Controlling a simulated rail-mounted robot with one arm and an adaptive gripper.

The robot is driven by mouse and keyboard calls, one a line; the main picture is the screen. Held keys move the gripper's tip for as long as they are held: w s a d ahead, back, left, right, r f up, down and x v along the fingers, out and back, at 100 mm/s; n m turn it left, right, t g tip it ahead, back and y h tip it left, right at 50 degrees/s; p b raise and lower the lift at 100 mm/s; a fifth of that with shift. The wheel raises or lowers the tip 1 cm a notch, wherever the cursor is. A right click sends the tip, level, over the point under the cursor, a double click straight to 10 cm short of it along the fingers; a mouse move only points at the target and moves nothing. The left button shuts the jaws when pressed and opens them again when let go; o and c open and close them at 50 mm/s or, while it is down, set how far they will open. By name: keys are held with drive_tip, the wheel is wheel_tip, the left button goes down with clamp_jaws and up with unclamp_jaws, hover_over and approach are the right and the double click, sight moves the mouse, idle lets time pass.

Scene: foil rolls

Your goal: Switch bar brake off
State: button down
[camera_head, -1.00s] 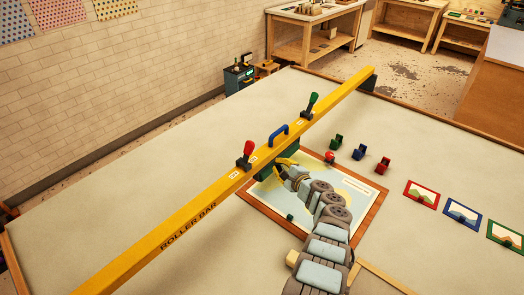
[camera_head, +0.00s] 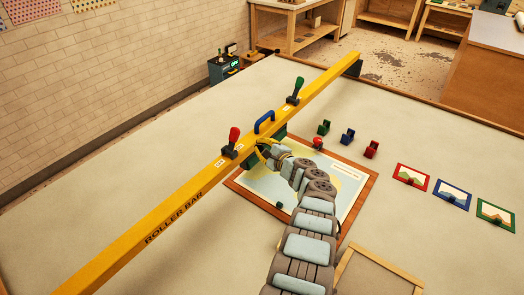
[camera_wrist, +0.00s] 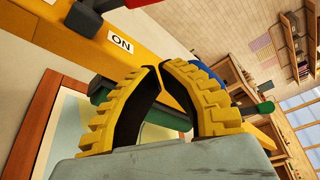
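The yellow roller bar (camera_head: 180,203) spans the table. A red-handled lever (camera_head: 233,138) and a green-handled lever (camera_head: 296,90) stand on it, with a blue handle (camera_head: 264,122) between them. The green lever (camera_wrist: 262,108) shows at right, and the blue handle (camera_wrist: 207,71) is partly hidden behind a finger. My gripper (camera_head: 262,150) is at the bar's near side, below the blue handle. Its yellow fingers (camera_wrist: 161,66) curve together at the tips, with nothing seen held.
A framed print board (camera_head: 304,190) lies under my arm. A red knob (camera_head: 318,142) and small green (camera_head: 323,128), blue (camera_head: 347,136) and red (camera_head: 371,149) blocks stand beyond it. Three framed cards (camera_head: 453,195) lie at right. The table left of the bar is clear.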

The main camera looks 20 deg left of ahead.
sight(249, 143)
drive_tip(key=b+x, duration=0.7)
drive_tip(key=b, duration=1)
drive_tip(key=shift+w+a+f+b, duration=0.1)
drive_tip(key=shift+w+a+b, duration=0.1)
drive_tip(key=shift+b, duration=0.2)
drive_tip(key=shift+r+p, duration=0.3)
drive_tip(key=shift+r, duration=0.05)
drive_tip(key=shift+s+a+r+p, duration=0.1)
drive_tip(key=shift+r+p, duration=0.05)
drive_tip(key=shift+p, duration=0.55)
drive_tip(key=p, duration=0.2)
drive_tip(key=s+r+p, duration=0.1)
drive_tip(key=p, duration=0.2)
drive_tip(key=shift+s+a+p, duration=0.25)
drive_tip(key=shift+s+p, duration=0.05)
drive_tip(key=shift+p, duration=0.05)
drive_tip(key=s+p, duration=0.1)
drive_tip(key=p, duration=0.2)
drive_tip(key=shift+s+a+r, duration=0.15)
drive_tip(key=shift+a, duration=0.05)
